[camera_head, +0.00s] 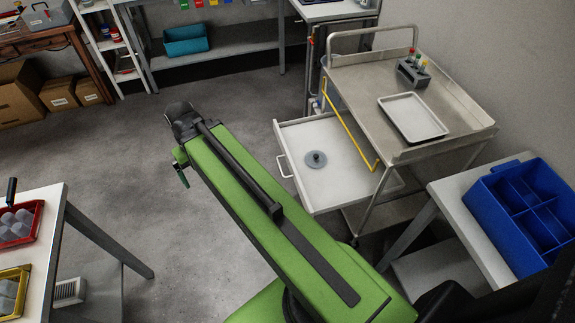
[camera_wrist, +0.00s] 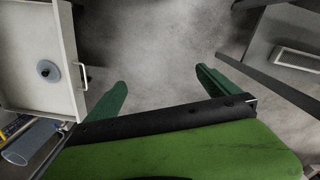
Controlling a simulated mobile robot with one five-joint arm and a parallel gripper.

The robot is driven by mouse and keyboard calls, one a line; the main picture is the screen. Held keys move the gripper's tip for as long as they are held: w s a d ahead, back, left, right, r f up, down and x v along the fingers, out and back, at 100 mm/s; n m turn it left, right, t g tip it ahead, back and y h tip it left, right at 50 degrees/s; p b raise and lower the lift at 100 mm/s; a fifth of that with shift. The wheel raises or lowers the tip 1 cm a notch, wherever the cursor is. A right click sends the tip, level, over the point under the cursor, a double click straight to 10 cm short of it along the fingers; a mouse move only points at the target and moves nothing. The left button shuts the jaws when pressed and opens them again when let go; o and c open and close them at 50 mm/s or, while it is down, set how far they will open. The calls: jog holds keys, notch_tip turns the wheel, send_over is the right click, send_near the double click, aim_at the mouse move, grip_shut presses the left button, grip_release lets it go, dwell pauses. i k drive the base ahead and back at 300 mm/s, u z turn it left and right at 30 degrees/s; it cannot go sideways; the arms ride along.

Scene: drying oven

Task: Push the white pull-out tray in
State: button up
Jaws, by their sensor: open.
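The white pull-out tray (camera_head: 297,190) sticks out from under the metal cart's top, on the cart's left side. A white handle (camera_head: 284,166) is on its outer front face. A grey disc with a small knob (camera_head: 316,159) rests inside the tray. In the wrist view the tray (camera_wrist: 25,93) is at the left, with its handle (camera_wrist: 83,76) facing the gripper. My gripper (camera_wrist: 161,80) is open, with bare floor between its two green fingers. It is apart from the tray, to the right of the handle in that view. In the head view my arm mostly hides the gripper.
The metal cart (camera_head: 360,85) carries a shallow white tray (camera_head: 413,118) and a tube rack (camera_head: 412,73). A yellow bar (camera_head: 350,125) runs along its side, above the pull-out tray. A blue divided bin (camera_head: 525,210) stands at right. Floor left of the pull-out tray is clear.

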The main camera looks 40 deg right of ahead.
aim_at(346, 180)
jog(key=z, duration=0.1)
jog(key=k, duration=0.5)
jog(key=u, duration=1)
jog(key=i, duration=0.65)
jog(key=u, duration=0.05)
